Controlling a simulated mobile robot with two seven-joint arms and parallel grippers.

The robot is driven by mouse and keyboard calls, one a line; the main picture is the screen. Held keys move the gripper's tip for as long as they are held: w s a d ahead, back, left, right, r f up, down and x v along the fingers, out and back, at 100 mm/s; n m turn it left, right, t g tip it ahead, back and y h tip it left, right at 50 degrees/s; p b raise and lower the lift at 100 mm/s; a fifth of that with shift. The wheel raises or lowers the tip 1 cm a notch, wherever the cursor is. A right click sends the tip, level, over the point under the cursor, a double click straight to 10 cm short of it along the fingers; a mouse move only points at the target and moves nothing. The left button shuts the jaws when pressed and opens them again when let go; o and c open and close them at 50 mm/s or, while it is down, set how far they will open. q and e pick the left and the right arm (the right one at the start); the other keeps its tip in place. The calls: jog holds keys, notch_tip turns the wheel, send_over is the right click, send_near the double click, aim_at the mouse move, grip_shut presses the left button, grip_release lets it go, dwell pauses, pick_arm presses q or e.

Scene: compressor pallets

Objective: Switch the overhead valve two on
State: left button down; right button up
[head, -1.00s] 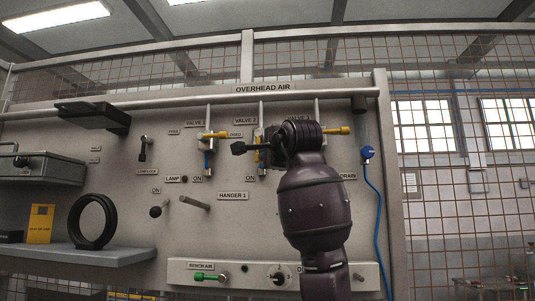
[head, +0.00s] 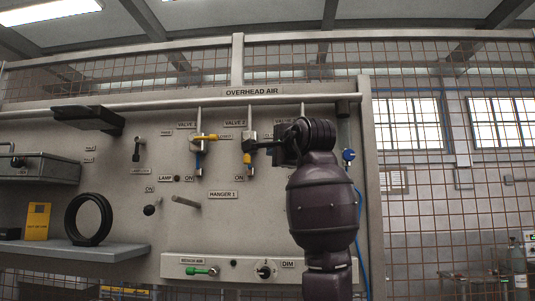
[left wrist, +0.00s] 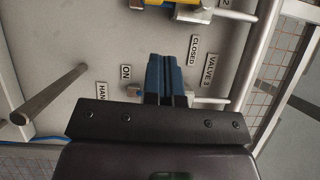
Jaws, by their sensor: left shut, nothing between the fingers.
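In the head view, valve two (head: 250,142) is on the panel under its "VALVE 2" label. Its yellow handle (head: 247,158) points down, towards the ON label. At the top of the left wrist view, a yellow handle (left wrist: 152,3) on a silver body also runs towards the ON side. My left gripper (head: 256,145) reaches in from the right of valve two. In the left wrist view its blue-padded fingers (left wrist: 165,58) are together and empty, apart from that yellow handle. My left wrist hides most of valve three. My right gripper is out of view.
A shelf (head: 105,251) bears a black ring (head: 72,222). A pipe (left wrist: 262,40) runs along the panel.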

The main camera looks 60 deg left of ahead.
pick_arm(q)
jog(key=s+d, duration=0.1)
jog(key=d, duration=0.5)
jog(key=shift+b, duration=0.4)
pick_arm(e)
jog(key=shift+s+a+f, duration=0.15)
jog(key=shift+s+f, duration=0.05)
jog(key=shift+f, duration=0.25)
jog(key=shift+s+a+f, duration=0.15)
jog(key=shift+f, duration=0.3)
pick_arm(q)
jog(key=shift+s+d, duration=0.1)
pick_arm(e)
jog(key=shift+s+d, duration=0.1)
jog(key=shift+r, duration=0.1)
